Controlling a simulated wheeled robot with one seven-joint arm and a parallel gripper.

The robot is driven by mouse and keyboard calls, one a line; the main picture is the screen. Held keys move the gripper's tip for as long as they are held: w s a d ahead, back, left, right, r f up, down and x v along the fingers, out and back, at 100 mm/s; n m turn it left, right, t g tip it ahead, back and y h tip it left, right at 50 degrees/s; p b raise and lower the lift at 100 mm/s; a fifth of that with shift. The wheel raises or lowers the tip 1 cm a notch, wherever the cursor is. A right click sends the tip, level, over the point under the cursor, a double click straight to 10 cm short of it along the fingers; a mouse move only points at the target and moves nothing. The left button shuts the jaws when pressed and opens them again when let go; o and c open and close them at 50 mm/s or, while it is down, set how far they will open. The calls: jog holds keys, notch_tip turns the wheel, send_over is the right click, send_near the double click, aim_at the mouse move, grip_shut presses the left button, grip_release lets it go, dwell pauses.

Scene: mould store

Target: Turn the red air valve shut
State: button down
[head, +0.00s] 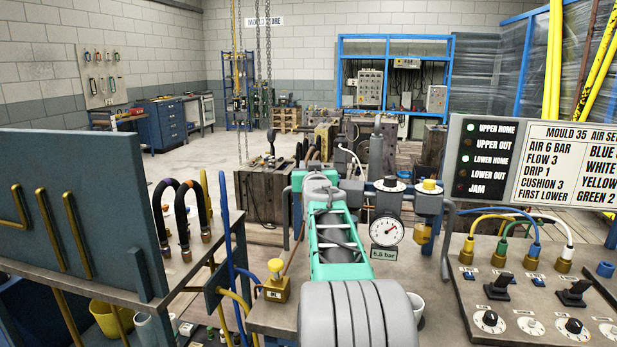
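No red air valve can be made out in the head view; my arm (337,243) stands in front of the middle of the bench and may hide it. An air unit stands just right of my arm. It has a regulator with a white-and-black top (390,184), a round gauge (388,230) and a label reading 5.5 bar (383,254). At its right is a part with a yellow knob (430,187) and a brass-coloured bowl (424,234). My gripper cannot be made out beyond the arm, so its fingers are not seen.
A control panel (485,297) with knobs, levers and coloured hoses stands at right, below a lamp board (483,160). A blue-grey upright plate (75,210) and dark hoses (190,205) stand at left. A brass fitting with a yellow cap (276,282) sits left of my arm.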

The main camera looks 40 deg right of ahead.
jog(key=m+g+h, duration=0.3)
jog(key=g+h, duration=0.1)
jog(key=shift+s+d+m, duration=0.15)
jog(key=shift+d+m, duration=0.05)
jog(key=shift+m, duration=0.2)
jog(key=m+g, duration=0.1)
jog(key=g+h+p, duration=0.1)
jog(key=m+g+h+p, duration=0.1)
jog(key=shift+s+d+r+m+g, duration=0.2)
jog(key=shift+s+r+m+g, duration=0.1)
jog(key=shift+g, duration=0.1)
jog(key=m+g+p, duration=0.1)
jog(key=p, duration=0.1)
jog(key=m+g+h+p, duration=0.1)
jog(key=g+p, duration=0.1)
jog(key=shift+s+d+r+g+p, duration=0.1)
jog(key=shift+s+r+g+p, duration=0.05)
jog(key=shift+s+g+p, duration=0.2)
jog(key=m+g+p, duration=0.1)
jog(key=p, duration=0.1)
jog(key=m+g+p, duration=0.1)
jog(key=shift+s+d+f+g+h+p, duration=0.1)
jog(key=shift+s+f+g+h+p, duration=0.1)
jog(key=shift+s+g+h+p, duration=0.15)
jog(key=shift+f+m+g+p, duration=0.15)
jog(key=shift+m+g+p, duration=0.25)
jog(key=shift+g, duration=0.1)
